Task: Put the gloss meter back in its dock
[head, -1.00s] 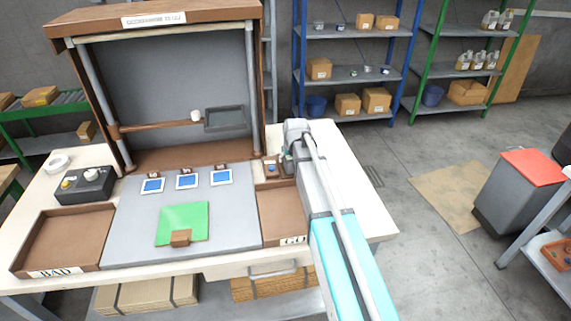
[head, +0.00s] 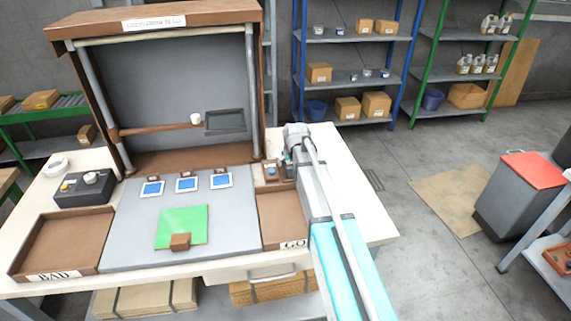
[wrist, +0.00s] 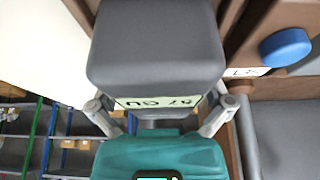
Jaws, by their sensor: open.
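A teal device with a small lit screen, apparently the gloss meter (wrist: 150,152), shows at the bottom of the wrist view. A pale label with dark, upside-down characters shows just above it. My gripper (wrist: 162,112) is open, with one finger on each side near the teal body's top. I cannot tell whether the fingers touch anything. In the head view, my gripper (head: 288,168) is at the bench's right back, beside a small brown box (head: 271,173). My arm hides most of that spot. I cannot make out the dock, nor whether the meter sits in it.
A blue round knob (wrist: 286,47) is close on the right in the wrist view. The GO tray (head: 280,215) lies in front of my gripper. A green plate (head: 183,226) lies mid-bench, with the BAD tray (head: 65,240) at left. The bench's right edge is clear.

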